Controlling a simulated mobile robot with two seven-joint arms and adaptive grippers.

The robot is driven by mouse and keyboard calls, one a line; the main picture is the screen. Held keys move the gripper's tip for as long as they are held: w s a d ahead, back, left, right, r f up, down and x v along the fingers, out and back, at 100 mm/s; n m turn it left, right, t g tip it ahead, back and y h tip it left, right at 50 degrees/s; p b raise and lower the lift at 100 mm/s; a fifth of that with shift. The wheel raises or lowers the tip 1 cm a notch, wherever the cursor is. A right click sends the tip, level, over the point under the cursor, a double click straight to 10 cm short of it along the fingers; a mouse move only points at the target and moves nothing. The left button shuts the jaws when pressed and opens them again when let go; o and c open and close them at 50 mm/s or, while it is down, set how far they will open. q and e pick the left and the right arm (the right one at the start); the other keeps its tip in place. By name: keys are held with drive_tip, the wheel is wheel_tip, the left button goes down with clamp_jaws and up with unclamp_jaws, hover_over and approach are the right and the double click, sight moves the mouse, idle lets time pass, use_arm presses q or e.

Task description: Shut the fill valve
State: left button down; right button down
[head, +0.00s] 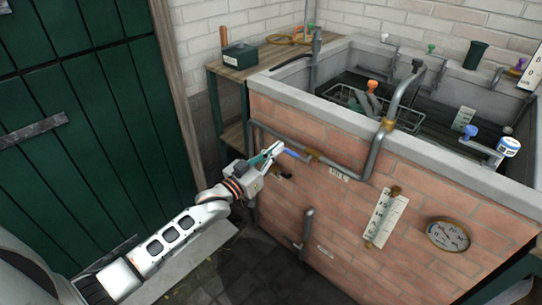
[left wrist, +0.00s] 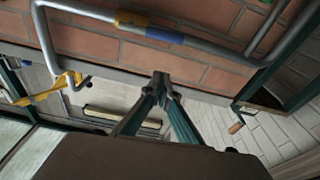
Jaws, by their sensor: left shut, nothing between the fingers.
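A valve with a blue lever (head: 293,154) and a brass body (head: 313,155) sits on a grey pipe along the brick wall of the vat. In the left wrist view the blue lever (left wrist: 164,35) lies in line with the pipe beside the brass body (left wrist: 130,19). A small white label (head: 338,174) is under the pipe, too small to read. My left gripper (head: 277,148) is shut and empty, close to the lever's free end. In the left wrist view its fingertips (left wrist: 162,78) are together, apart from the lever in the picture; I cannot tell whether they touch it. My right gripper is not in view.
The brick vat (head: 290,95) has a grey rim. A gauge (head: 447,235) and a thermometer board (head: 385,217) are on its front. A lower pipe stub (head: 308,225) sticks out below. A wooden bench (head: 228,70) stands behind left, a green door (head: 90,100) at left.

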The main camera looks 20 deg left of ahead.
sight(285, 151)
use_arm(q)
drive_tip(key=w+f, duration=0.1)
drive_tip(key=w+d+b, duration=0.1)
drive_tip(key=w, duration=0.1)
drive_tip(key=w+f+b, duration=0.1)
drive_tip(key=shift+w+d+f, duration=0.2)
drive_tip(key=shift+d+f, duration=0.15)
drive_tip(key=shift+d, duration=0.05)
drive_tip(key=shift+f, duration=0.3)
drive_tip(key=shift+s, duration=0.1)
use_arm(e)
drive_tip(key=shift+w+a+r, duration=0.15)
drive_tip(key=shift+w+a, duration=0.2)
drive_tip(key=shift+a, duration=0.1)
use_arm(q)
drive_tip(key=shift+n, duration=0.3)
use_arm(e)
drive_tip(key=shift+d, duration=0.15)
